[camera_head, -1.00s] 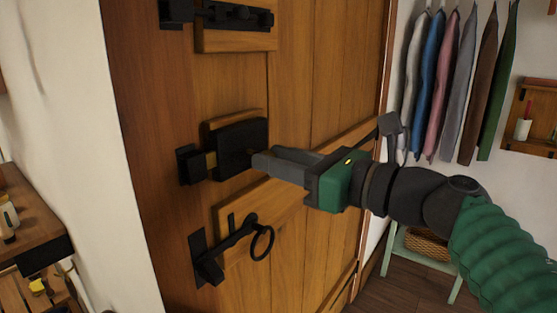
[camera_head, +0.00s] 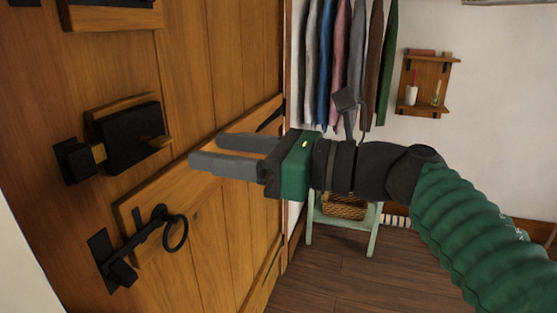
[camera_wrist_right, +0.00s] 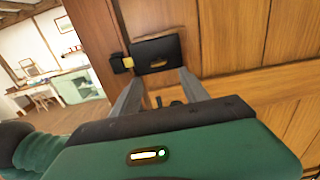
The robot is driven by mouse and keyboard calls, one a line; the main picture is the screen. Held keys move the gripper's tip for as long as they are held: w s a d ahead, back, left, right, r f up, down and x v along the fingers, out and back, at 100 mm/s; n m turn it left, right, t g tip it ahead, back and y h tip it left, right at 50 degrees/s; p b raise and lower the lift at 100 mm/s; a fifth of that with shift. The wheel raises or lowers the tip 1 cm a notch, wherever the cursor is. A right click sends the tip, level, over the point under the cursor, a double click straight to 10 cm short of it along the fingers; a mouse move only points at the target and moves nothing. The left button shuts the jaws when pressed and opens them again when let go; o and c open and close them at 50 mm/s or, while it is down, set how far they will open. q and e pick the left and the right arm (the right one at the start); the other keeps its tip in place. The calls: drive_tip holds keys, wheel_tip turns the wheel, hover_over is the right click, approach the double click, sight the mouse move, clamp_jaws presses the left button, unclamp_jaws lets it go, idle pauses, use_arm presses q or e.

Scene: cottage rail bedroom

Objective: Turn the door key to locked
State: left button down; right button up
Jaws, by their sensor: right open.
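The black door lock (camera_head: 120,136) is mounted on the wooden door at the left of the head view. A brass-coloured key (camera_head: 158,143) sticks out from its face. A brass bolt (camera_head: 98,152) spans the gap between the lock and the black keeper (camera_head: 75,161). My right gripper (camera_head: 206,150) is open and empty, with its fingers to the right of the key and apart from it. In the right wrist view the lock (camera_wrist_right: 157,48) and key (camera_wrist_right: 157,63) show beyond the fingertips (camera_wrist_right: 158,77). The key looks roughly horizontal there. My left gripper is not in view.
A black latch with a ring (camera_head: 175,234) is below the lock, and another black bolt is above. Hanging clothes (camera_head: 340,60), a wall shelf (camera_head: 425,85) and a pale green stand with a basket (camera_head: 344,206) are to the right. The floor there is clear.

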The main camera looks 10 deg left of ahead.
drive_tip(key=d, duration=0.8)
drive_tip(key=shift+s+d, duration=0.35)
drive_tip(key=shift+d, duration=0.05)
